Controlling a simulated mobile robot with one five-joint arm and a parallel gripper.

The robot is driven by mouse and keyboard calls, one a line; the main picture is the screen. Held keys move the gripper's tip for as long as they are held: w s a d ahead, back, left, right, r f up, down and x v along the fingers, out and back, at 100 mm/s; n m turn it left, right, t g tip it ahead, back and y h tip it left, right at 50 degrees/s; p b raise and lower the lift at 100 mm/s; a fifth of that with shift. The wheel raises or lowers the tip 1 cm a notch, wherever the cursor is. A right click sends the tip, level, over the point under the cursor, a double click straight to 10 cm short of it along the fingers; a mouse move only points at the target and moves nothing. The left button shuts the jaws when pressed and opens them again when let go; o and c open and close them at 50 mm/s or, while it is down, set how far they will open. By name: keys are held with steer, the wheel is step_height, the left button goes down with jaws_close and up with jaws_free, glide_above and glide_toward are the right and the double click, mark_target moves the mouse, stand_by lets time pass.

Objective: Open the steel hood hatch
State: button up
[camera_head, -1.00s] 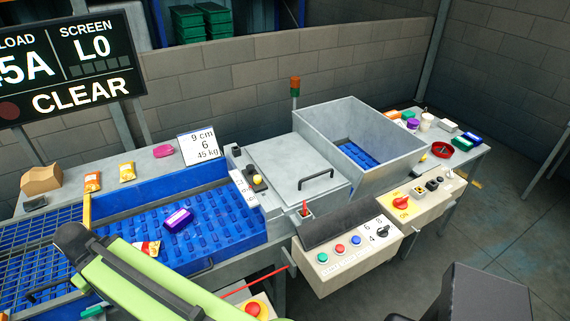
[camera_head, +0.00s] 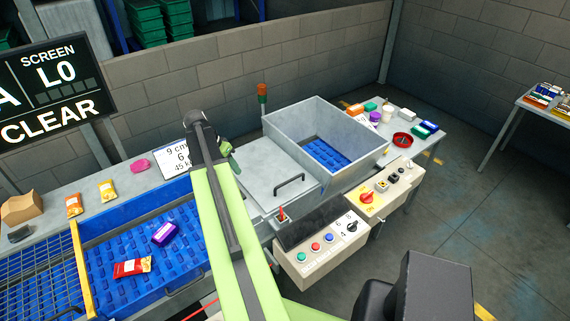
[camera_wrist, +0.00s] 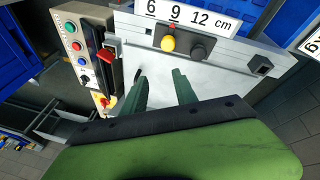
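The steel hood hatch (camera_head: 262,163) is a flat grey lid lying closed beside an open steel hopper (camera_head: 352,130). Its black bar handle (camera_head: 289,184) is on the near right part of the lid. My gripper (camera_head: 234,164) is above the far left part of the lid, left of the handle and apart from it; my arm hides part of it. In the wrist view my gripper (camera_wrist: 160,78) shows two dark green fingers spread apart with nothing between them. The steel surface (camera_wrist: 215,82) lies below them.
A control box (camera_head: 322,250) with coloured buttons stands in front of the hatch, with a red lever (camera_head: 282,213) near it. A yellow knob (camera_wrist: 168,43) sits under the cm scale. A blue tray (camera_head: 110,247) holds a purple pack and a red pack.

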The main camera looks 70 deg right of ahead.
steer(key=s+d+r+m+g+p, duration=0.15)
steer(key=s+d+r+m, duration=0.3)
steer(key=s+d, duration=0.6)
steer(key=b, duration=1.6)
glide_above(286, 188)
step_height(286, 188, down, 16)
steer(key=shift+w+f, duration=0.1)
steer(key=shift+f, duration=0.15)
steer(key=shift+r, duration=0.1)
jaws_close()
